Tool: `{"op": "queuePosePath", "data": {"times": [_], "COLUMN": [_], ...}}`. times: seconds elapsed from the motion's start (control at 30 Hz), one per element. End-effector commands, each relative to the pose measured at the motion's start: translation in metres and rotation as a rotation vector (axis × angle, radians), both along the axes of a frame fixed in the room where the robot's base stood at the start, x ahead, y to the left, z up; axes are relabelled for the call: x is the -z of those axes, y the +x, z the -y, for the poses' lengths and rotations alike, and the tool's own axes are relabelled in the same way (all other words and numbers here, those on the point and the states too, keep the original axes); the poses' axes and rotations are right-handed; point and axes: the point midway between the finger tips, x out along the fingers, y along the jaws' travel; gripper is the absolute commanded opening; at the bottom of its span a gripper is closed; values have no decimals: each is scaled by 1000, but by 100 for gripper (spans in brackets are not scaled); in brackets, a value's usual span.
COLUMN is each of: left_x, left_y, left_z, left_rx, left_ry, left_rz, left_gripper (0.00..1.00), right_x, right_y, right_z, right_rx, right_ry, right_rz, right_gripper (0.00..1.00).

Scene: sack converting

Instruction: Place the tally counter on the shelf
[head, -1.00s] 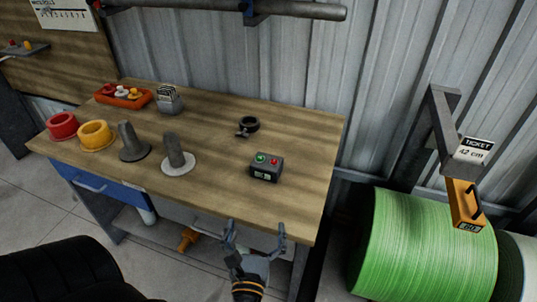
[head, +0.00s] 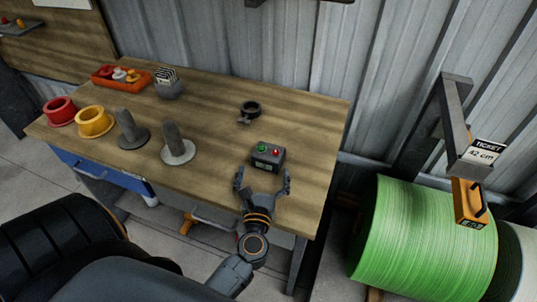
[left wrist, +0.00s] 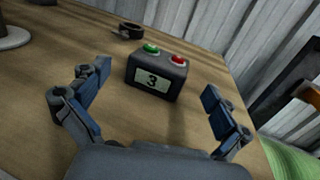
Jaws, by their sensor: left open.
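The tally counter (head: 268,157) is a small dark grey box with a green and a red button on top. It stands on the wooden workbench near its front right part. In the left wrist view the counter (left wrist: 157,76) shows a display reading 3. My left gripper (head: 263,178) is open, just in front of the counter, with its fingers spread toward either side of it; nothing is between them. A small shelf (head: 22,30) on the board at the upper left holds small red and yellow items. My right gripper is out of view.
A green roll (head: 420,240) stands to the right.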

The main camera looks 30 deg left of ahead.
Motion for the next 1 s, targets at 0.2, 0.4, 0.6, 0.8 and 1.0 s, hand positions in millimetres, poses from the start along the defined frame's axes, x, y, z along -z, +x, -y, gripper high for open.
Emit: {"op": "queuePosePath", "data": {"times": [0.2,0.4,0.6,0.8,1.0], "left_x": [-10,-7,-7,-7,-7], "left_y": [31,43,43,43,43], "left_z": [-13,-20,-20,-20,-20], "left_rx": [0,0,-1,0,-1], "left_ry": [2,1,0,0,1], "left_rz": [2,0,1,1,2], "left_gripper": [100,100,98,57,44], "right_x": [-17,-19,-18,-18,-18], "right_y": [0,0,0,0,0], "right_z": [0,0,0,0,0], "right_rx": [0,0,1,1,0], "right_ry": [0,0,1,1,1], "right_rz": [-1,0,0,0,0], "right_gripper": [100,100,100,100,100]}}
